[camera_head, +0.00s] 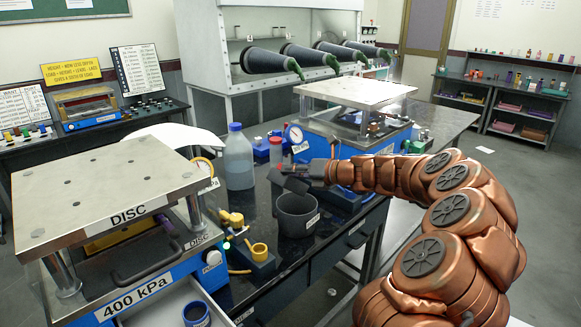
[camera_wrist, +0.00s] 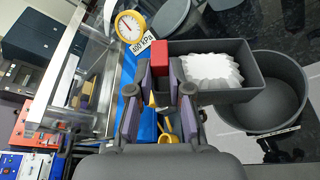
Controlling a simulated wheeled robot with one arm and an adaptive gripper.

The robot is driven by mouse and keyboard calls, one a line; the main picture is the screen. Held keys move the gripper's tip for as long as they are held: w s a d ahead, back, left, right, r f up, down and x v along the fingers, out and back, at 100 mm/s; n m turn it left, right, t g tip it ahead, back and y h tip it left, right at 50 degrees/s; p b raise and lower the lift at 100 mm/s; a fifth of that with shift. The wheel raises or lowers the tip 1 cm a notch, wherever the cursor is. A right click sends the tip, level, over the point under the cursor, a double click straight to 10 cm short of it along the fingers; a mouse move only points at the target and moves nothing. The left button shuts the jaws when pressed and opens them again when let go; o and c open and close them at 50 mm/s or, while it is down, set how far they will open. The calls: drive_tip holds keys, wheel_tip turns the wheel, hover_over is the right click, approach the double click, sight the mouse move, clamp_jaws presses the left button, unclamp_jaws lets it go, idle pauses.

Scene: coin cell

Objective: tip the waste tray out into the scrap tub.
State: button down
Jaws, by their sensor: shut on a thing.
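The waste tray is a small dark grey box with a red grip tab (camera_wrist: 160,55). In the wrist view the tray (camera_wrist: 228,97) sits ahead of my gripper, with white crumpled paper (camera_wrist: 212,70) inside. My gripper (camera_wrist: 163,88) is shut on the red tab. In the head view my gripper (camera_head: 316,173) holds the tray (camera_head: 292,183) above the scrap tub (camera_head: 297,218), a round grey bin on the dark bench. The tub's open mouth also shows in the wrist view (camera_wrist: 283,105), to the right of and partly behind the tray.
A press labelled DISC and 400 kPa (camera_head: 120,195) fills the left. A second press (camera_head: 355,105) stands behind the tub. A clear bottle with a blue cap (camera_head: 237,160) and a yellow cup on a dark block (camera_head: 259,252) are left of the tub.

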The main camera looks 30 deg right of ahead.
drive_tip(key=shift+w+d+f+m+y+p, duration=0.2)
drive_tip(key=shift+d+m+p, duration=0.25)
drive_tip(key=shift+p, duration=1)
drive_tip(key=shift+d+f+m+y+p, duration=0.1)
drive_tip(key=shift+d+m+y+p, duration=0.35)
drive_tip(key=shift+p, duration=1)
drive_tip(key=shift+w+d+f+m+p, duration=0.1)
drive_tip(key=shift+d+f+m+p, duration=0.3)
drive_tip(key=shift+p, duration=0.7)
drive_tip(key=shift+f+m, duration=0.1)
drive_tip(key=shift+m, duration=0.3)
drive_tip(key=shift+w+d+f+m+t+y, duration=0.15)
drive_tip(key=shift+d+f+m+t+y, duration=0.15)
drive_tip(key=shift+d+m, duration=0.3)
drive_tip(key=shift+w+d+f+m+t+y, duration=0.1)
drive_tip(key=shift+d+m+t+y, duration=0.1)
drive_tip(key=shift+d+m+y, duration=0.35)
drive_tip(key=shift+a, duration=0.1)
drive_tip(key=shift+r+h, duration=0.1)
drive_tip(key=shift+h, duration=0.2)
